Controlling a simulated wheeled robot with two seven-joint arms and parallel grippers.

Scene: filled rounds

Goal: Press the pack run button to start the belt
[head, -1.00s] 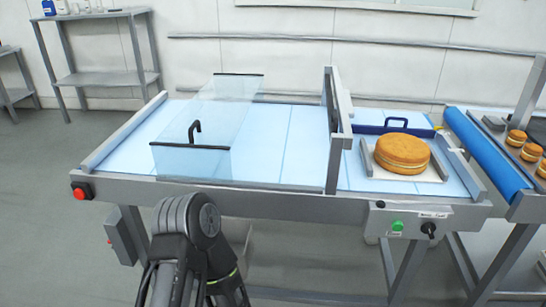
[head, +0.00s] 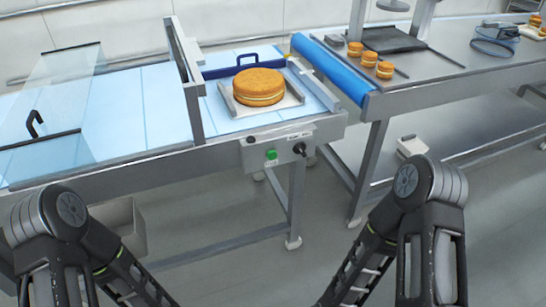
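A green button (head: 271,154) sits on the light control panel (head: 282,146) on the front rail of the conveyor. A black rotary switch (head: 300,149) is to its right and a small dark knob (head: 250,140) to its upper left. The labels are too small to read. A large round filled cake (head: 259,86) rests on a tray (head: 284,104) on the light blue belt (head: 160,100) above the panel. Both my arms show at the bottom, apart from the panel. Their grippers are out of the picture.
A clear cover (head: 62,66) with a black handle stands over the belt at left. A blue roller (head: 334,70) and a second table (head: 450,90) with several small cakes (head: 385,70) are at right. The floor before the panel is clear.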

